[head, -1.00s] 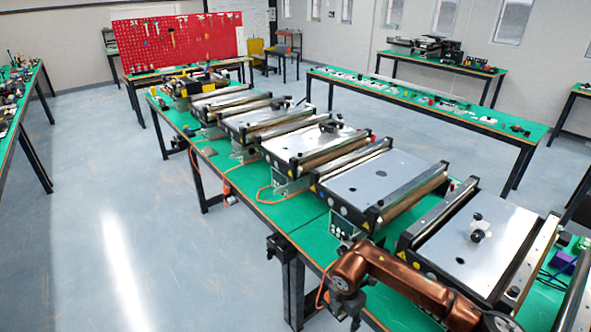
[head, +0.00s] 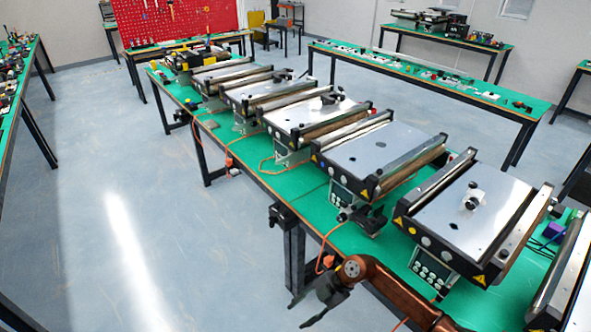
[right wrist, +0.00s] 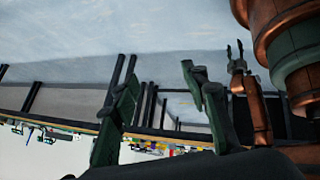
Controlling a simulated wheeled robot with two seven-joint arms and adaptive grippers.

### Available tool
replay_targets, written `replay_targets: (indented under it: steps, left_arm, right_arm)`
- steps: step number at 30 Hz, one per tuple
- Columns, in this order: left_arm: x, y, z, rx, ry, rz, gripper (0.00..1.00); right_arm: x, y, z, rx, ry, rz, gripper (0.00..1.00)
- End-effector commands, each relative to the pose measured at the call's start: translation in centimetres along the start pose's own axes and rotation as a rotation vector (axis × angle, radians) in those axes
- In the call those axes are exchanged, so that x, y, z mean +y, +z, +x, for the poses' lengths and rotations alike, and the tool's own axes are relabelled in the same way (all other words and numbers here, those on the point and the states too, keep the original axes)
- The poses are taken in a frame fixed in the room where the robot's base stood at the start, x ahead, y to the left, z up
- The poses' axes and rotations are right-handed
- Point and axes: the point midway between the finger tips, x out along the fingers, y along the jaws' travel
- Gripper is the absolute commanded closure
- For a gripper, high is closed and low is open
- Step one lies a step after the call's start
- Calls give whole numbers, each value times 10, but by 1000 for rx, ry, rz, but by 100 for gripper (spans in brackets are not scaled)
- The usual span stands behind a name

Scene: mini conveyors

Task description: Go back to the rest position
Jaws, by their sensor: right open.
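My right gripper (head: 299,313) is in the head view at the bottom centre. It hangs over the floor just off the near edge of the green table, with its fingers spread and nothing between them. Its copper arm comes in from the lower right. In the right wrist view, the two dark green fingers of my right gripper (right wrist: 165,108) stand wide apart and empty. My left gripper (right wrist: 235,50) shows small in the right wrist view, its two prongs apart and empty, on a copper arm. It is not in the head view.
Several mini conveyors stand in a row on the long green table (head: 305,205); the nearest full one (head: 455,230) carries a small white and black part (head: 473,197). A dark clamp-like thing (head: 365,219) sits near the table edge. The floor (head: 160,210) on the left is clear.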

Motion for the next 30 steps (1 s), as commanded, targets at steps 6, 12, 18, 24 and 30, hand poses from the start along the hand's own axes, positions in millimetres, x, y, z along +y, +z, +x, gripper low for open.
replay_targets:
  steps: [6, 12, 18, 24, 30]
  left_arm:
    - [0, 2, 0, -3, 0, 0, 60]
    - [0, -1, 0, 1, 0, 0, 60]
    - [-1, -4, -1, 5, -1, 1, 60]
    - [-1, -4, -1, 6, -1, 1, 60]
    - [-1, -4, -1, 6, -1, 1, 60]
  right_arm:
    - [32, 40, 35, 294, 498, 252, 59]
    - [-18, 170, 50, 220, 887, 615, 59]
    - [-126, 263, 82, 39, 1028, 915, 59]
    - [-256, 314, 125, -150, 1049, 1183, 59]
    - [-393, 325, 172, -329, 989, 1424, 59]
